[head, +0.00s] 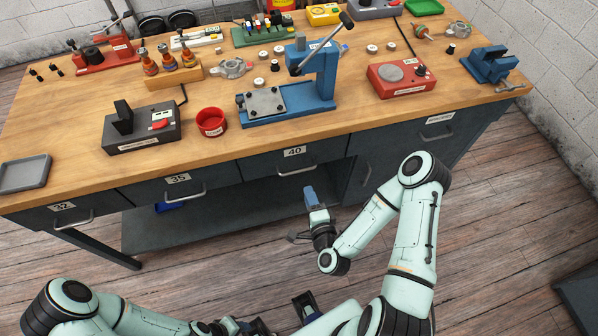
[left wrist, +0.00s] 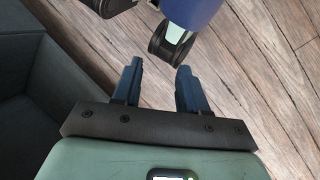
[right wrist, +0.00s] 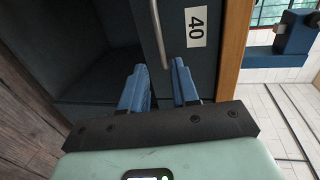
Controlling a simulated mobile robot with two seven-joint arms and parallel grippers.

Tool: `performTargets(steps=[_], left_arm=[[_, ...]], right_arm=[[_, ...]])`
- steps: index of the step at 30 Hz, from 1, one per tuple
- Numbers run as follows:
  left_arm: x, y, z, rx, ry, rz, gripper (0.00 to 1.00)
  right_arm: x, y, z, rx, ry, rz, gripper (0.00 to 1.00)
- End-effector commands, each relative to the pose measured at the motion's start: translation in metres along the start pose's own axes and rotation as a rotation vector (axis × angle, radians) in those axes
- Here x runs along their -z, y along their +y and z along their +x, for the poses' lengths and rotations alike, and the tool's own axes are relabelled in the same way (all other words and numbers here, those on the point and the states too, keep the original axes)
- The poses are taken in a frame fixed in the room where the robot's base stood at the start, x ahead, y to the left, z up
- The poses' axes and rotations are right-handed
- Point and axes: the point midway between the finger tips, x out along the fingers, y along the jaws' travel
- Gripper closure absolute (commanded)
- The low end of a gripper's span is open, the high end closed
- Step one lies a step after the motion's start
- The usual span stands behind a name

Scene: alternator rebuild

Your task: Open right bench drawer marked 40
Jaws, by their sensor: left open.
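The drawer marked 40 (head: 268,167) is a dark grey bench drawer under the wooden top, and its front looks shut. Its white label (head: 294,152) sits above a silver bar handle (head: 297,170). In the right wrist view the label (right wrist: 196,27) and handle (right wrist: 158,35) lie straight ahead. My right gripper (right wrist: 158,66) is open and empty, its blue fingertips just short of the handle, with the handle's near end lined up between them. In the head view the right gripper (head: 309,190) is just below the handle. My left gripper (left wrist: 158,66) is open and empty, away from the bench.
Drawers marked 35 (head: 172,188) and 32 (head: 62,217) are to the left, both shut. A dark cabinet (head: 395,160) is right of drawer 40. An open lower shelf (head: 230,212) lies beneath. A blue press (head: 318,75) and a red bowl (head: 211,122) stand on the benchtop.

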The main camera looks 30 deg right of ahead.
Motion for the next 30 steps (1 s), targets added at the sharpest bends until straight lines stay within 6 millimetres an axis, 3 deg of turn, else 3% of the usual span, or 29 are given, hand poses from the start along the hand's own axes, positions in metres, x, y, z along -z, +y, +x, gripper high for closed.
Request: performTargets(steps=[1,3,17,21,30], left_arm=[[-0.002,-0.006,0.015,0.002,-0.006,-0.002,0.57],[-0.003,-0.010,0.025,0.003,-0.007,-0.003,0.57],[0.015,-0.024,0.080,-0.005,0.035,-0.001,0.57],[0.026,-0.025,0.094,-0.011,0.064,0.002,0.57],[0.029,-0.024,0.094,-0.014,0.074,0.003,0.57]], right_arm=[[0.001,0.005,0.005,0.005,0.000,-0.003,0.70],[0.001,0.005,0.011,0.003,0.000,-0.003,0.70],[-0.001,0.004,0.038,0.003,-0.002,-0.003,0.70],[0.000,0.004,0.061,0.004,0.001,-0.003,0.70],[-0.002,0.000,0.105,-0.001,-0.002,0.001,0.70]])
